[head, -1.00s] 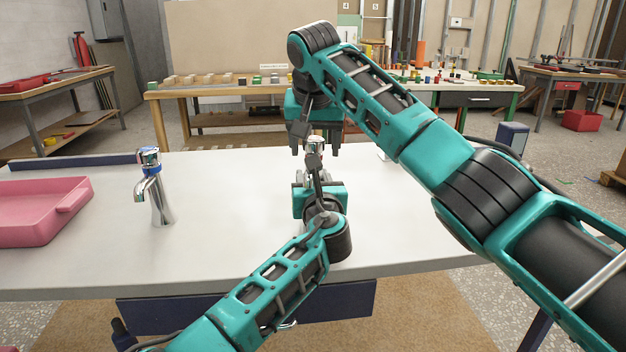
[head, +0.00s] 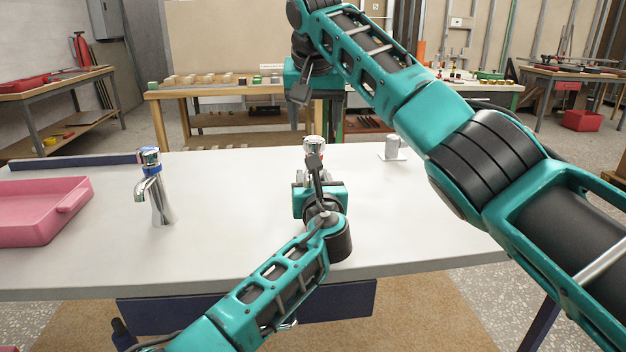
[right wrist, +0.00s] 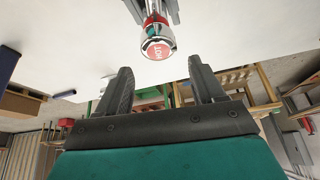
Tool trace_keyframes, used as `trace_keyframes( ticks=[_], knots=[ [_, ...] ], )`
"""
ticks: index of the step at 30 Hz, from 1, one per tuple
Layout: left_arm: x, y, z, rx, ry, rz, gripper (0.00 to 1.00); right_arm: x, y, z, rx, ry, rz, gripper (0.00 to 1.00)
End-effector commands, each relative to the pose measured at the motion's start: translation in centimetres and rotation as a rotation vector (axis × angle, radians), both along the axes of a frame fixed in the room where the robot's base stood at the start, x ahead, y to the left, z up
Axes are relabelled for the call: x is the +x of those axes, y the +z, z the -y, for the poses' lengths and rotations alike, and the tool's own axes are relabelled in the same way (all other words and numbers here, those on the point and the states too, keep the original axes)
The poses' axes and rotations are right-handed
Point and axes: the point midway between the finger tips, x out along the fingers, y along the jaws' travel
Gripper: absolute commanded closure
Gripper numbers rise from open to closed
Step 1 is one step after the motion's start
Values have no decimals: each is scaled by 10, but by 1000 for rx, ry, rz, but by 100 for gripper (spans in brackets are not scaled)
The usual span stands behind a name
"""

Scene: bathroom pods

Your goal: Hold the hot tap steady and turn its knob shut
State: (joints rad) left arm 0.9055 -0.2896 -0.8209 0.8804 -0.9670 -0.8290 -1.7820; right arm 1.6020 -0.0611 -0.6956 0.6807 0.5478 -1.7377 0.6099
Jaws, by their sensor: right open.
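The hot tap (head: 314,146) stands upright on the white counter, partly hidden behind my left gripper. In the right wrist view its round red cap (right wrist: 158,48) reads HOT, with a chrome rim. My left gripper (head: 316,182) is low at the tap's front; in the right wrist view grey finger parts flank the tap body, but I cannot tell whether they press on it. My right gripper (head: 315,92) is above the tap, clear of the knob; in the right wrist view its two fingers (right wrist: 162,82) are apart with nothing between them.
A second chrome tap with a blue band (head: 154,190) stands to the left on the counter (head: 230,220). A pink tray (head: 40,215) lies at the far left. A small grey fitting (head: 393,148) is at the back right. My right arm crosses the right side.

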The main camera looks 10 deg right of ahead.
Motion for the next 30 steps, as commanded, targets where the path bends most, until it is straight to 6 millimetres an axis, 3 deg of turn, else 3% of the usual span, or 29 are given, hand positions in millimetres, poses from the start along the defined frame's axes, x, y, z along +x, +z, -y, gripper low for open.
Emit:
trace_keyframes(
  ticks=[10, 22, 30],
  knots=[
    [0, 0, 0, 0, 0, -1, 29, 0, -1, 0, 0, 0, 0, 32],
    [-6, 0, 0, 0, -1, 1, 29, 0, -1, 0, 0, 0, 0, 32],
    [-36, -1, 0, -2, -1, -1, 29, 0, -1, 0, 0, 0, 0, 32]
  ],
)
